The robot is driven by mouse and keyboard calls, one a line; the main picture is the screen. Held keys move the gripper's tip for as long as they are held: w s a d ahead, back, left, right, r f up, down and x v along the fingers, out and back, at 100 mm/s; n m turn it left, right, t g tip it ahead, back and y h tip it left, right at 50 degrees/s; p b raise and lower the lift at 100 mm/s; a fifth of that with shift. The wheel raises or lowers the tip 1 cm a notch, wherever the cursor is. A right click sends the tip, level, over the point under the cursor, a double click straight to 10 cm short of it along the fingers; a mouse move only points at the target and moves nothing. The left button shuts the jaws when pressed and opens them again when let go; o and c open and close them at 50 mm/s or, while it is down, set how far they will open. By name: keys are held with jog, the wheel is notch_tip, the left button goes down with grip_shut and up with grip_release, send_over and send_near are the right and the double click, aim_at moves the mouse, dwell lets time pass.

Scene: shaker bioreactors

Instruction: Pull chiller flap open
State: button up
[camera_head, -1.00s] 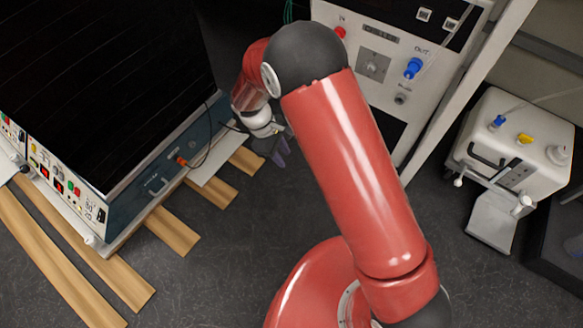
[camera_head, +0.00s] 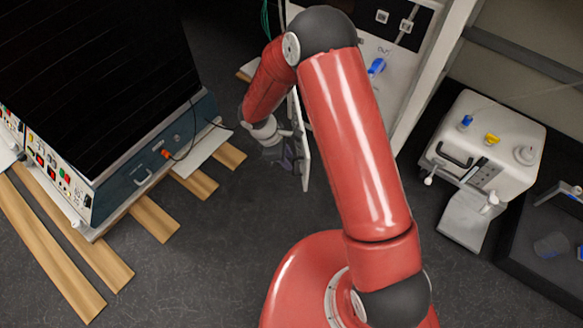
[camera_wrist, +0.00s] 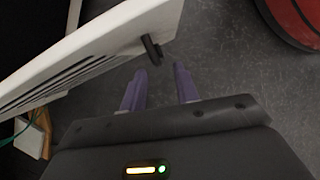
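The chiller (camera_head: 385,45) is the white cabinet with a blue fitting behind my arm in the head view. A white flap (camera_head: 301,140) stands out into the room, seen nearly edge-on next to my gripper (camera_head: 290,163). In the wrist view the flap (camera_wrist: 95,48) slants across the upper left, with slots along its underside and a black handle (camera_wrist: 151,48) at its near end. My gripper (camera_wrist: 161,68) has its two purple fingers apart, with no object seen between them. The handle is just beyond the fingertips, nearer the left one; contact cannot be told.
A large dark-fronted machine (camera_head: 127,168) stands on wooden slats (camera_head: 154,217) at the left. A white pump-like unit (camera_head: 485,145) stands at the right, beside a black tray (camera_head: 530,225). Part of my red base shows in the wrist view's upper right.

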aim_at(294, 167)
jog(key=x, duration=0.5)
jog(key=shift+d+f+b, duration=0.1)
jog(key=shift+f+b, duration=0.15)
jog(key=shift+b, duration=0.15)
grip_shut()
